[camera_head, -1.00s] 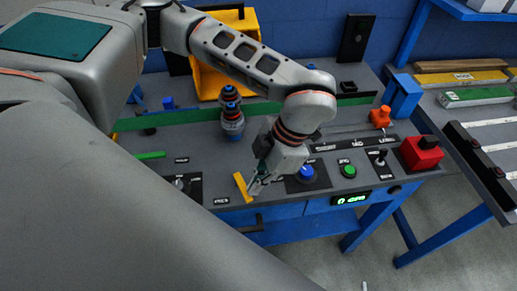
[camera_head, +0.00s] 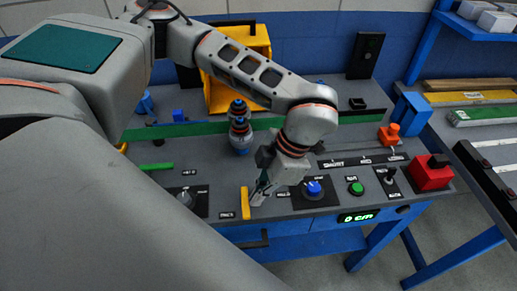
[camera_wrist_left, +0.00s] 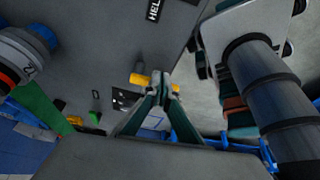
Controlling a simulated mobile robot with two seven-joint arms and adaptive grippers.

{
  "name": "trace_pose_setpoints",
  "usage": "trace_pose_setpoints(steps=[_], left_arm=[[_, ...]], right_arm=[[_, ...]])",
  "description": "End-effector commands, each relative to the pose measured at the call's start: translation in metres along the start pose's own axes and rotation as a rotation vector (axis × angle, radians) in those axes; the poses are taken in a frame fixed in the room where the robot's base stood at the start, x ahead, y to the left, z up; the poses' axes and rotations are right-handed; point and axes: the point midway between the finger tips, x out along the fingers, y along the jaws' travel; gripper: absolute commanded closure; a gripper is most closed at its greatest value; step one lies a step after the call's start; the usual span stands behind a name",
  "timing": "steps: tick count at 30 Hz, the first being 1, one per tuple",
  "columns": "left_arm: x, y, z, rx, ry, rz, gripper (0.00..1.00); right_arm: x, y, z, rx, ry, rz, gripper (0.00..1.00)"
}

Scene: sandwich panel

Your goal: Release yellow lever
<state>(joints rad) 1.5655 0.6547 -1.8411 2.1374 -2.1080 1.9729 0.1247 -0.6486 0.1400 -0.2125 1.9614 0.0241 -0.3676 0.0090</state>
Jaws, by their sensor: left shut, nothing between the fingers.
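The yellow lever (camera_head: 245,203) is a flat bar at the front edge of the bench top, left of the blue button. It points nearly straight toward the bench front. My left gripper (camera_head: 257,200) is shut and empty, with its fingertips low, just right of the lever. In the left wrist view, the closed fingertips (camera_wrist_left: 162,78) overlap the lever (camera_wrist_left: 139,79), whose yellow shows on both sides of them. I cannot tell whether they touch. My right gripper is not in view.
A blue button (camera_head: 313,188), a green button (camera_head: 356,188) and a red switch box (camera_head: 431,174) are right of the gripper. A dark knob (camera_head: 186,198) is to the left. Behind stand a blue-and-grey stacked part (camera_head: 240,128) and a yellow bin (camera_head: 262,44).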

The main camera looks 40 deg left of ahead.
Motion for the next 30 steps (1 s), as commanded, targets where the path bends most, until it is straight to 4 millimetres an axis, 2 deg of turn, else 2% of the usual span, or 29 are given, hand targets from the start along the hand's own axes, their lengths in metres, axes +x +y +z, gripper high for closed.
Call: trace_pose_setpoints(steps=[5,11,15,21,25,30], left_arm=[[-0.002,-0.002,0.005,0.0,-0.001,0.001,1.0],[-0.009,-0.012,0.029,-0.005,-0.001,-0.001,1.0],[-0.042,-0.012,0.029,-0.008,-0.005,0.0,1.0],[-0.082,-0.014,0.028,-0.009,-0.003,0.0,1.0],[-0.099,-0.015,0.028,-0.008,-0.001,-0.001,1.0],[-0.11,-0.015,0.027,-0.007,0.0,-0.003,1.0]], right_arm=[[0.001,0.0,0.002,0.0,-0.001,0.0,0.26],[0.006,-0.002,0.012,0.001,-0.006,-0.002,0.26],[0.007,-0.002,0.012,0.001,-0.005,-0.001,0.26],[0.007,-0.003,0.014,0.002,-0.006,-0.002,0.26],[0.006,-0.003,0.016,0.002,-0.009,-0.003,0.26],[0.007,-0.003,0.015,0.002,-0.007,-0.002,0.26]])
